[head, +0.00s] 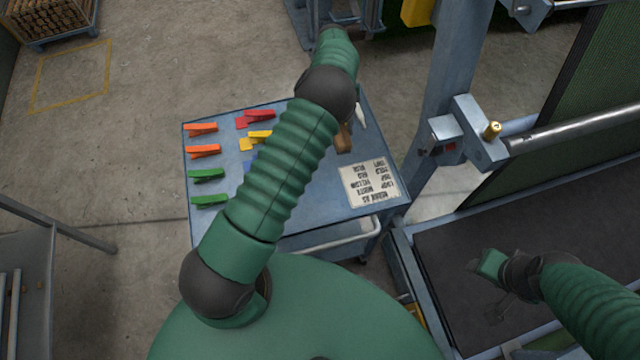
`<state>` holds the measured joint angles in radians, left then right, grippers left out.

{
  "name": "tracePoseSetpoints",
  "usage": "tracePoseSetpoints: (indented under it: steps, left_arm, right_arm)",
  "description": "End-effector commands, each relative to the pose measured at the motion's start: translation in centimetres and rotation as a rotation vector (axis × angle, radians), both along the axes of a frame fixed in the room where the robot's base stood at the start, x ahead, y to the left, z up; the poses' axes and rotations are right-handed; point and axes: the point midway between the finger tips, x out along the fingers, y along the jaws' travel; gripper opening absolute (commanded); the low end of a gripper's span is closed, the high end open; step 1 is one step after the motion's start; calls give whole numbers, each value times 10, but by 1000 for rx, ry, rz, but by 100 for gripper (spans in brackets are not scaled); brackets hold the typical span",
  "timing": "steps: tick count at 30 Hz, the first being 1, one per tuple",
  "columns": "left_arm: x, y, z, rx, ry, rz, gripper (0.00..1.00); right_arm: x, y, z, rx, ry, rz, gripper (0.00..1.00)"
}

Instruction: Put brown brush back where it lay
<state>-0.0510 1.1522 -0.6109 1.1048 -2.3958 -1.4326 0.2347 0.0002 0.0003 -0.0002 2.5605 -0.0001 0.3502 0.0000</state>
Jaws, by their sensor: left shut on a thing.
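The brown brush (344,138) shows just right of my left arm, over the right part of the blue-grey trolley top (315,212). Only part of it is visible; the arm covers the rest. My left gripper (351,121) is mostly hidden behind my own elbow and is shut on the brush. I cannot tell whether the brush touches the trolley top. My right gripper (500,305) is dim over the dark belt at lower right, and its jaws cannot be made out.
Orange clips (203,152), green clips (208,201), red clips (259,117) and yellow clips (258,136) lie on the trolley's left. A printed card (368,183) lies at its right. A white object (360,115) is near the brush. A steel frame (455,80) stands right of the trolley.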

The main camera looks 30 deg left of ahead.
Motion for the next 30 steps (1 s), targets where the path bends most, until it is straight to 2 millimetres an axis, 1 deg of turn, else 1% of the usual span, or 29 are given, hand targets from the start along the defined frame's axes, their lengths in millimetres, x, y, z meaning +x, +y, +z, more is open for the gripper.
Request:
tracePoseSetpoints:
  steps: [2,5,8,12,15,18,20,26,30]
  left_arm:
    - [-9,-1,2,-3,1,3,6]
    - [-31,-5,3,-4,5,2,6]
    - [-58,-11,1,-5,5,2,6]
    - [-101,-19,-3,-5,6,2,6]
    - [-129,-25,-8,-4,6,1,6]
    - [-147,-28,-12,-4,4,1,6]
    - [-152,-29,-15,-3,4,0,6]
    - [-154,-29,-46,-3,7,1,6]
    - [-153,-29,-51,-2,2,-1,6]
  right_arm:
    - [0,0,6,0,-1,0,47]
    - [0,0,16,0,-1,0,47]
    - [0,0,26,0,-1,0,47]
    - [1,0,40,0,-1,0,47]
    - [1,0,46,0,-1,0,47]
    - [1,0,49,0,-1,0,47]
    - [1,0,50,0,-1,0,47]
    - [1,0,57,0,-1,0,47]
    - [1,0,57,0,-1,0,47]
